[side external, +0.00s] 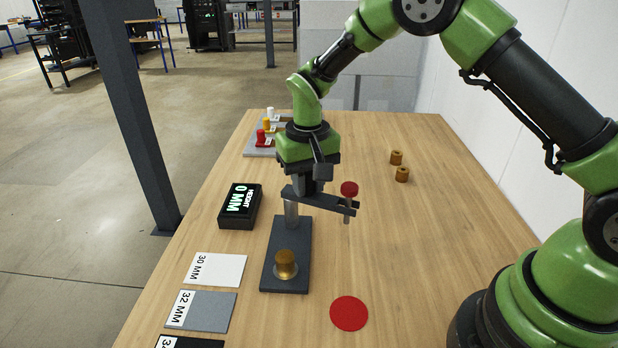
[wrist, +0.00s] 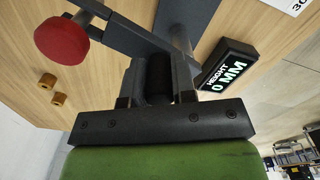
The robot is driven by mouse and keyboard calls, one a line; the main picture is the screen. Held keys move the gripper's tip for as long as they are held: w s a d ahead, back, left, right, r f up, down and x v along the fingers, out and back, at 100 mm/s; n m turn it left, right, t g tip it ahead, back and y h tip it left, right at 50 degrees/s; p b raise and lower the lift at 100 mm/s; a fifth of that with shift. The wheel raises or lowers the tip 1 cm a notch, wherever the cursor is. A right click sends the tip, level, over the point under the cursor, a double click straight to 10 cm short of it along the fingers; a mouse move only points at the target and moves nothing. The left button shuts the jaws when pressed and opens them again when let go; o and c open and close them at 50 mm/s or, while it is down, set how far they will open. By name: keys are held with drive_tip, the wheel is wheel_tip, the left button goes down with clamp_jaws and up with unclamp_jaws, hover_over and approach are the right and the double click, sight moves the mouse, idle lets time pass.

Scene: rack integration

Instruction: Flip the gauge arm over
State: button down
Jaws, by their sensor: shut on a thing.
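The gauge arm (side external: 328,201) is a dark bar at the top of a metal post (side external: 291,214) on a dark base plate (side external: 277,240). It reaches out to the right, over the table. A red knob (side external: 349,188) sits on a pin at its free end; the knob is large at upper left in the wrist view (wrist: 62,39). My gripper (side external: 309,187) is above the arm near the post, shut on the gauge arm at a dark part between the fingers (wrist: 157,82). The exact contact is partly hidden. A brass part (side external: 286,263) stands on the base's near end, not under the bar.
A display box (side external: 240,206) reads HEIGHT 0 MM. Cards marked 30 MM (side external: 216,269) and 32 MM (side external: 202,311) lie at left, with a dark card below. A red disc (side external: 349,313) lies in front. Brass parts (side external: 402,174) stand at right. A tray (side external: 258,152) holds coloured pieces behind.

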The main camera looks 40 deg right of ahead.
drive_tip(key=m, duration=0.1)
drive_tip(key=a+m, duration=0.1)
drive_tip(key=m, duration=0.1)
drive_tip(key=shift+s+a+m, duration=0.1)
drive_tip(key=shift+s+m, duration=0.1)
drive_tip(key=shift+m, duration=0.1)
drive_tip(key=shift+w+a+m, duration=0.15)
drive_tip(key=shift+a+m, duration=0.35)
drive_tip(key=shift+m, duration=1.2)
drive_tip(key=shift+w+a+m, duration=0.2)
drive_tip(key=shift+a+m, duration=0.25)
drive_tip(key=shift+m, duration=1.25)
drive_tip(key=shift+w+a+m, duration=0.15)
drive_tip(key=shift+a+m, duration=0.35)
drive_tip(key=shift+m, duration=1.2)
drive_tip(key=c, duration=0.9)
unclamp_jaws()
drive_tip(key=shift+c, duration=0.2)
drive_tip(key=shift+r, duration=0.1)
